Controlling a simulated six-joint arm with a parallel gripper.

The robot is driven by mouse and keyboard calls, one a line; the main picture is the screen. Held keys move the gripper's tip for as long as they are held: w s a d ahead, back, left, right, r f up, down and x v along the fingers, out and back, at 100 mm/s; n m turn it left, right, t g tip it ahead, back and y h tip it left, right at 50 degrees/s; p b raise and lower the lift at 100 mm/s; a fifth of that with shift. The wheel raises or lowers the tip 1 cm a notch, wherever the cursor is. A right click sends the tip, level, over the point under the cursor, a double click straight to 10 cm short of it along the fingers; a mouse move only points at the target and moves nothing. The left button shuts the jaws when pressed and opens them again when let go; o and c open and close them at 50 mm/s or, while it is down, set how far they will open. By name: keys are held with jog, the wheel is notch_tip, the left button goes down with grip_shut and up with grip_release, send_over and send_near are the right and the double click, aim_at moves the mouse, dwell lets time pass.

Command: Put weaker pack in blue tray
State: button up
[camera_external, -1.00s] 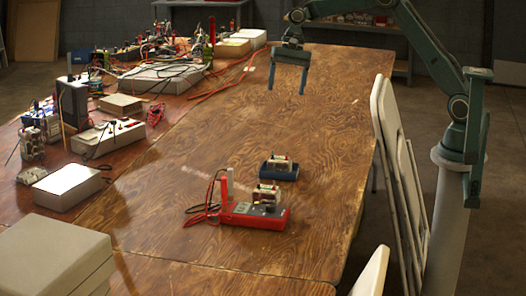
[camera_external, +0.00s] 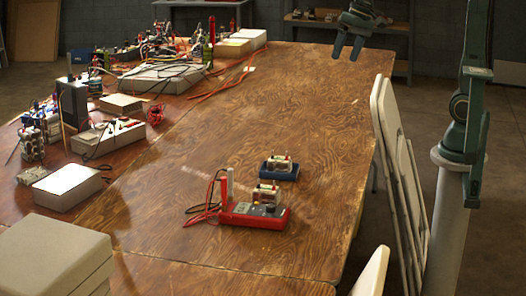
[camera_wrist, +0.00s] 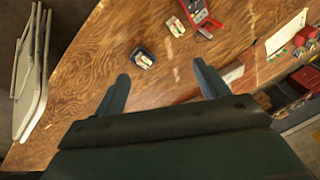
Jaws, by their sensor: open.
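The blue tray (camera_external: 279,175) lies on the wooden table, and one battery pack (camera_external: 280,161) sits in it. A second pack (camera_external: 266,192) stands between the tray and the red meter (camera_external: 253,217). The wrist view shows this second pack (camera_wrist: 175,26) apart from the tray, close to the meter (camera_wrist: 200,14). The meter's reading is too small to make out, and I cannot tell which pack is weaker. My gripper (camera_external: 347,50) is open and empty, high over the table's far right end, well away from both packs. Its fingers (camera_wrist: 161,72) are spread in the wrist view.
Cables and electronics (camera_external: 150,75) crowd the left table. Folding chairs (camera_external: 395,150) line the right edge. The table's middle is clear.

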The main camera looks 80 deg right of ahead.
jog(key=s+f+n+t, duration=0.1)
jog(key=s+n, duration=0.1)
jog(key=s, duration=0.6)
jog(key=s+f+n+t+h, duration=0.1)
jog(key=s+f+n, duration=0.1)
jog(key=s, duration=0.6)
jog(key=shift+s+a+f+n, duration=0.2)
jog(key=shift+a+f+n, duration=0.1)
jog(key=shift+n, duration=0.5)
jog(key=shift+c, duration=0.2)
